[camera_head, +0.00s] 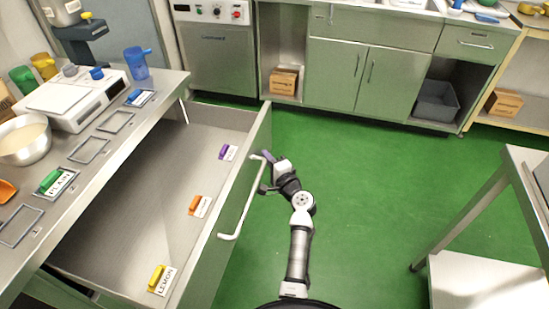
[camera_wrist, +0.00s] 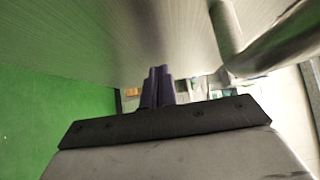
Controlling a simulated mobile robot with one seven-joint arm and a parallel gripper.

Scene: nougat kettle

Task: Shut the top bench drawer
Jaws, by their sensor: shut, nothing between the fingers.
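The top bench drawer (camera_head: 140,215) is pulled far out from under the bench at the left. Its front panel (camera_head: 217,240) carries a long pale bar handle (camera_head: 244,200). My gripper (camera_head: 266,157) is at the far end of the handle, on the outer side of the drawer front. In the wrist view its dark fingers (camera_wrist: 157,85) are together with nothing between them. The drawer front (camera_wrist: 120,35) fills the top of that view, and the handle (camera_wrist: 262,50) runs at the right. I cannot tell whether the fingers touch the drawer or handle.
Inside the drawer lie purple (camera_head: 224,152), orange (camera_head: 196,203) and yellow (camera_head: 156,278) tagged pieces. The bench top (camera_head: 95,172) holds a scale (camera_head: 75,98), a bowl (camera_head: 24,140) and a blue jug (camera_head: 137,63). Green floor (camera_head: 360,210) is clear; a steel table (camera_head: 520,170) stands right.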

